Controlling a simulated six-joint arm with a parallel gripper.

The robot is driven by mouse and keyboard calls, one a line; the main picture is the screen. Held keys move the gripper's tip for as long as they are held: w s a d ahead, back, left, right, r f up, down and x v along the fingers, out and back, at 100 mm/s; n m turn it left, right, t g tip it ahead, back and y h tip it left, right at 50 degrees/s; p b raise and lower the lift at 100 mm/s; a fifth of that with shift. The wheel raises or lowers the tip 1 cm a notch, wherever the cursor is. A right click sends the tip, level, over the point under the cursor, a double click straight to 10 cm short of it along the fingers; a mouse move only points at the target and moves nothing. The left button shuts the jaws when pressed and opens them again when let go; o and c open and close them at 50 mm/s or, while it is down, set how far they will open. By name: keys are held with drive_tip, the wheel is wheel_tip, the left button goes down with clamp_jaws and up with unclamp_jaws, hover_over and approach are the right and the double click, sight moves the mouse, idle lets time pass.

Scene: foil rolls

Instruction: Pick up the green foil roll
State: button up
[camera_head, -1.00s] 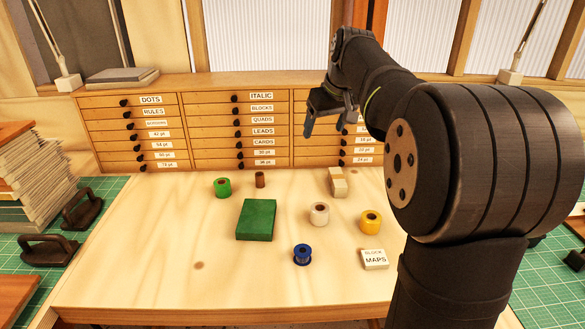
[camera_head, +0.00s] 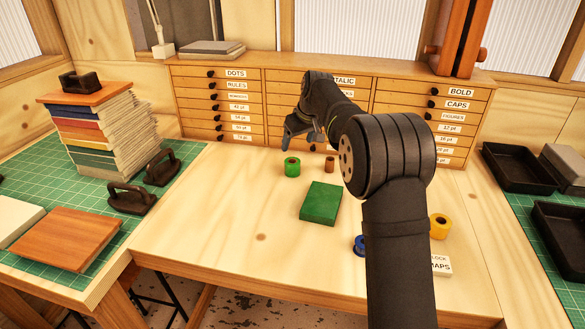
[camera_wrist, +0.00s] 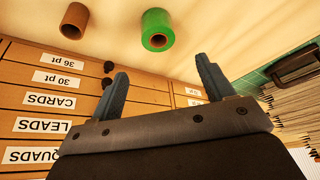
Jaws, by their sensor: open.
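The green foil roll (camera_head: 292,167) stands upright on the wooden table near the drawer cabinet, left of a small brown roll (camera_head: 329,164). In the wrist view the green roll (camera_wrist: 157,29) shows its brown core, beyond and between the two fingers. My gripper (camera_head: 303,136) is above and close behind the green roll in the head view, apart from it. In the wrist view my gripper (camera_wrist: 162,80) has its two fingers spread with nothing between them. The brown roll (camera_wrist: 75,20) is also visible there.
A green block (camera_head: 321,203) lies in front of the rolls. A blue roll (camera_head: 360,246) is partly hidden by my arm; a yellow roll (camera_head: 440,226) stands at right. The drawer cabinet (camera_head: 215,105) closes off the back. The table's left front is clear.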

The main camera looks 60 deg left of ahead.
sight(293, 161)
drive_tip(key=x, duration=0.5)
drive_tip(key=shift+f, duration=0.15)
drive_tip(key=shift+d+x, duration=0.15)
drive_tip(key=shift+x, duration=1.2)
drive_tip(key=shift+d+x, duration=0.1)
drive_tip(key=shift+x, duration=1.3)
drive_tip(key=shift+c, duration=0.2)
drive_tip(key=c, duration=1.1)
